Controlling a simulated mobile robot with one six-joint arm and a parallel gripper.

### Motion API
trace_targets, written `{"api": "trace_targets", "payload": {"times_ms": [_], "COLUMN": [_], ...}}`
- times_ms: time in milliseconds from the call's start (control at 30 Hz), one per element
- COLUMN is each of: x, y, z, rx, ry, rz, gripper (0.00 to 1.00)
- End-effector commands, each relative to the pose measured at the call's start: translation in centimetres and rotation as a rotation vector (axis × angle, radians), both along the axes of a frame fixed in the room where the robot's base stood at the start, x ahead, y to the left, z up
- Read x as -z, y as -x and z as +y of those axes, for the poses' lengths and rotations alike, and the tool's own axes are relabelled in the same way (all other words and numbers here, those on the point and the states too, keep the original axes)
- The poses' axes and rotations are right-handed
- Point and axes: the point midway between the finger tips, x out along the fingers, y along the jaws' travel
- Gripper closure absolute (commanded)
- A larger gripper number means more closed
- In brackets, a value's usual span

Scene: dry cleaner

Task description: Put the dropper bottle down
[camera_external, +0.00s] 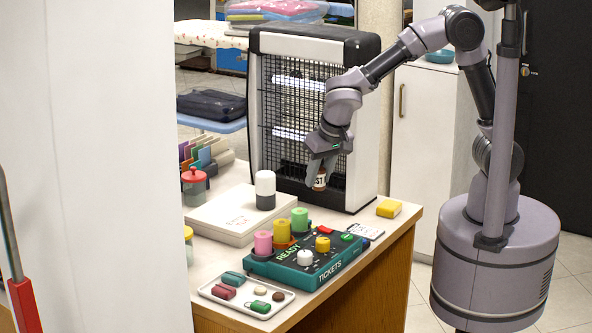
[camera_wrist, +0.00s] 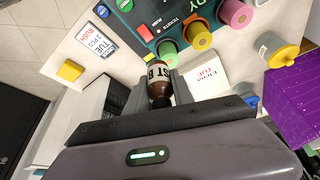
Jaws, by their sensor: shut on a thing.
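The dropper bottle (camera_external: 320,182) is small and brown with a white label bearing dark letters. My gripper (camera_external: 321,168) is shut on it and points down over the table, in front of the heater. In the wrist view the bottle (camera_wrist: 158,72) sits between the two grey fingers of my gripper (camera_wrist: 159,90).
The black-grilled heater (camera_external: 365,125) stands close behind. The green ticket box (camera_external: 310,262) with coloured rolls is in front. A yellow block (camera_external: 389,208) and a card (camera_external: 366,231) lie to the right. A white box (camera_external: 222,222) bears a white-and-black container (camera_external: 265,188). Some bare table shows near the yellow block.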

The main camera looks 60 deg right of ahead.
Motion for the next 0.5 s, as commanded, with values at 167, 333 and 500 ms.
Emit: {"api": "trace_targets", "payload": {"times_ms": [167,333,500], "x": [0.5,0.9,1.3], "y": [7.2,12.8,16.4], "z": [-7.3,-12.7,-16.0], "rx": [0.517,0.910,1.156], "ry": [-0.002,-0.004,-0.005], "rz": [-0.003,-0.003,-0.003], "gripper": [1.00,1.00,1.00]}}
